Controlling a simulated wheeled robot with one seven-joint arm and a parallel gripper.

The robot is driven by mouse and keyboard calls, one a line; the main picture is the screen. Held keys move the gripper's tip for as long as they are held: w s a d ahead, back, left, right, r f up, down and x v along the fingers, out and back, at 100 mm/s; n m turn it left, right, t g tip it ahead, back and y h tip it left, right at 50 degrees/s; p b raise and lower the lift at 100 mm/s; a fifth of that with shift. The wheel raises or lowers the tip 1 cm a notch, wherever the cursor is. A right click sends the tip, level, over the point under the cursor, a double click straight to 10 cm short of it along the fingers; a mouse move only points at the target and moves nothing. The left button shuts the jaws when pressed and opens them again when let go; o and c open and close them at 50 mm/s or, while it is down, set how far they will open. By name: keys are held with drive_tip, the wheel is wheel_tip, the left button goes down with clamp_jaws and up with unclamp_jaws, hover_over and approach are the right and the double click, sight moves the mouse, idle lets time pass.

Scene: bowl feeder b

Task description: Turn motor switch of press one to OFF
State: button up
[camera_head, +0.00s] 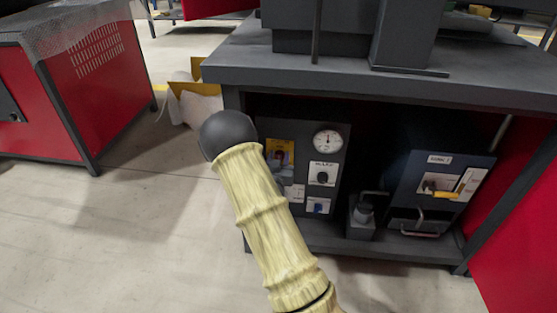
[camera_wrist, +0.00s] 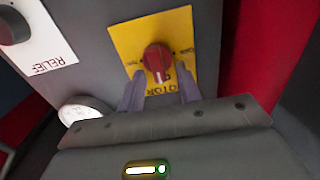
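The motor switch is a red round knob (camera_wrist: 157,60) on a yellow plate (camera_wrist: 128,40), whose lettering appears upside down in the wrist view. The knob's pale pointer mark points toward the bottom of that view. My gripper (camera_wrist: 160,88) is open, with one finger on each side just below the knob. The fingertips are close to the plate; I cannot tell whether they touch the knob. In the head view a yellow plate (camera_head: 279,152) shows on the dark control panel (camera_head: 300,130), partly behind my arm.
A RELIEF plate (camera_wrist: 45,45) with a dark knob and a white gauge (camera_wrist: 88,108) are near the switch. The panel stands under a grey bench top (camera_head: 400,85). A second control box (camera_head: 415,165) is at right. A red cabinet (camera_head: 95,85) stands left, with clear floor in front.

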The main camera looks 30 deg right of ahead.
drive_tip(key=c, duration=0.6)
drive_tip(key=shift+n+p, duration=0.3)
drive_tip(key=n+p, duration=0.2)
drive_tip(key=n, duration=0.1)
drive_tip(key=shift+a+p, duration=0.25)
drive_tip(key=shift+p, duration=0.15)
drive_tip(key=n+p, duration=0.2)
drive_tip(key=n, duration=0.1)
drive_tip(key=shift+w+a+f+n+p, duration=0.1)
drive_tip(key=shift+w+a+n+p, duration=0.05)
drive_tip(key=shift+n+p, duration=0.2)
drive_tip(key=n+p, duration=0.2)
drive_tip(key=n, duration=0.1)
drive_tip(key=n+p, duration=0.1)
drive_tip(key=n, duration=0.1)
drive_tip(key=shift+w+a+f, duration=0.15)
drive_tip(key=shift+a+f, duration=0.05)
drive_tip(key=shift+f, duration=0.15)
drive_tip(key=n+p, duration=0.1)
drive_tip(key=n, duration=0.1)
drive_tip(key=f+n+p, duration=0.1)
drive_tip(key=n, duration=0.2)
drive_tip(key=shift+n, duration=0.35)
